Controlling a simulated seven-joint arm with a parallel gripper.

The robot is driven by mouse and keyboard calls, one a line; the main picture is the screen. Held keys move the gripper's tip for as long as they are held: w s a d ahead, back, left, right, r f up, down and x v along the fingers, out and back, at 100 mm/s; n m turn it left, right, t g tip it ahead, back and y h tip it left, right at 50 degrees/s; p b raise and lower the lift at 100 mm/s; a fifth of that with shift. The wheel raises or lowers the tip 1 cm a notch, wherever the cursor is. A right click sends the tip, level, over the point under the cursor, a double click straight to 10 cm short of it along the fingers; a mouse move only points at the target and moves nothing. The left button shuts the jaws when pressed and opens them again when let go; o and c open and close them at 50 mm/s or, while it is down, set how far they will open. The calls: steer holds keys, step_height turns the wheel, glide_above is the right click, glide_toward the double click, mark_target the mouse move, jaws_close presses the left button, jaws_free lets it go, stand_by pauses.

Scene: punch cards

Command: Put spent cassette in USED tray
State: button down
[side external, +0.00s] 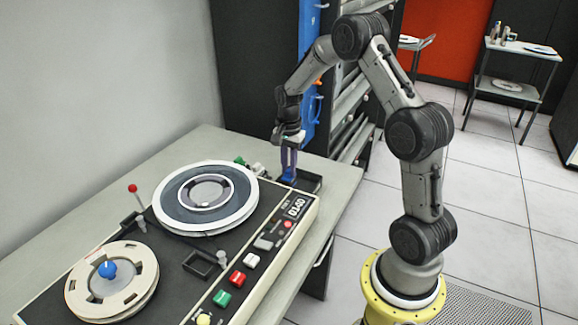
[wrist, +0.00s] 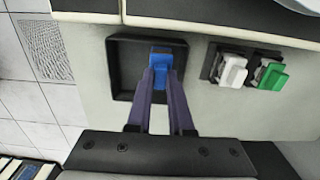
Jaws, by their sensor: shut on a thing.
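A blue cassette (wrist: 162,58) is between the two purple fingers of my gripper (wrist: 160,84) in the wrist view. My gripper is shut on it. The cassette is over or inside a square black tray (wrist: 120,68); I cannot tell whether it touches the tray floor. No USED label is readable. In the side view, my gripper (side external: 289,166) points down at the far end of the table, with the blue cassette (side external: 288,177) at its tips and the dark tray (side external: 312,184) just around and right of it. The cassette's lower part is hidden.
Tall cabinets stand behind.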

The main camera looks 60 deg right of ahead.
steer(key=shift+f, duration=0.95)
steer(key=c, duration=0.7)
jaws_free()
steer(key=shift+c, duration=1.1)
steer(key=shift+r, duration=4)
